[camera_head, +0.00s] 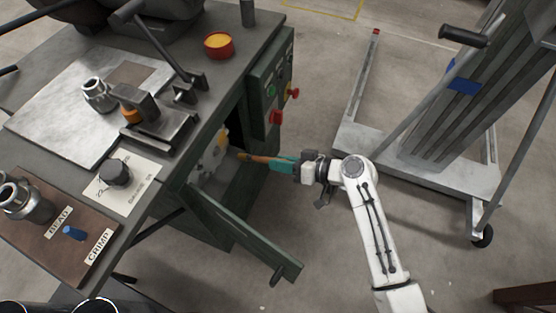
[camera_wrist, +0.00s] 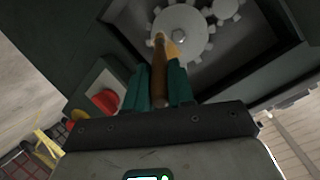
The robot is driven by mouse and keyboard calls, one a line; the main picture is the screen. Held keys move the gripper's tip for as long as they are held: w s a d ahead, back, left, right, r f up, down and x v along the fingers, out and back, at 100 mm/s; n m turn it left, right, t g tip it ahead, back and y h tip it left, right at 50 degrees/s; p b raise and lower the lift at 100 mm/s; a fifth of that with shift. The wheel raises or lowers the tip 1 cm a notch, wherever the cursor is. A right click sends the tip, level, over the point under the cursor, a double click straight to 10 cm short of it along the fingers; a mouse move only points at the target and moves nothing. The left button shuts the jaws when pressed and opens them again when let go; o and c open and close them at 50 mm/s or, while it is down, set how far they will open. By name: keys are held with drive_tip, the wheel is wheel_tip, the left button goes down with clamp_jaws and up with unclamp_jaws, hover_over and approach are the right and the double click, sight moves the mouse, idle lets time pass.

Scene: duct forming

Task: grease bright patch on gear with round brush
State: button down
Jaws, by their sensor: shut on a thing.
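My gripper (camera_head: 286,164) reaches from the right to the open cabinet of the green machine. Its teal fingers are shut on the brown wooden handle of the round brush (camera_head: 252,157). In the wrist view the brush (camera_wrist: 160,65) points away from my gripper (camera_wrist: 166,88) toward a grey toothed gear (camera_wrist: 184,24). A yellowish patch (camera_wrist: 172,50) shows on the gear's near side, next to the brush tip. I cannot tell whether the tip touches it. In the head view the gear (camera_head: 211,160) is partly in shadow inside the cabinet.
The green cabinet door (camera_head: 240,233) hangs open below my arm. Red knobs (camera_head: 277,117) stand out from the panel beside the opening. A red tin of yellow grease (camera_head: 219,43) sits on the machine top. A wheeled grey stand (camera_head: 420,170) is at right.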

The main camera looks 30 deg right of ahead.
sight(267, 159)
drive_tip(key=shift+s, duration=0.1)
drive_tip(key=shift+s+d, duration=0.85)
drive_tip(key=shift+s, duration=0.25)
drive_tip(key=shift+w, duration=0.1)
idle(1.0)
drive_tip(key=shift+w+a+b, duration=0.1)
drive_tip(key=shift+w+a, duration=0.6)
drive_tip(key=shift+w, duration=0.25)
drive_tip(key=shift+w+a+b, duration=0.1)
drive_tip(key=shift+w+a, duration=0.65)
drive_tip(key=shift+w, duration=0.2)
drive_tip(key=shift+w+a+b, duration=0.1)
drive_tip(key=shift+w+a, duration=0.6)
drive_tip(key=shift+w, duration=0.25)
drive_tip(key=shift+w+a, duration=0.5)
drive_tip(key=shift+w, duration=0.2)
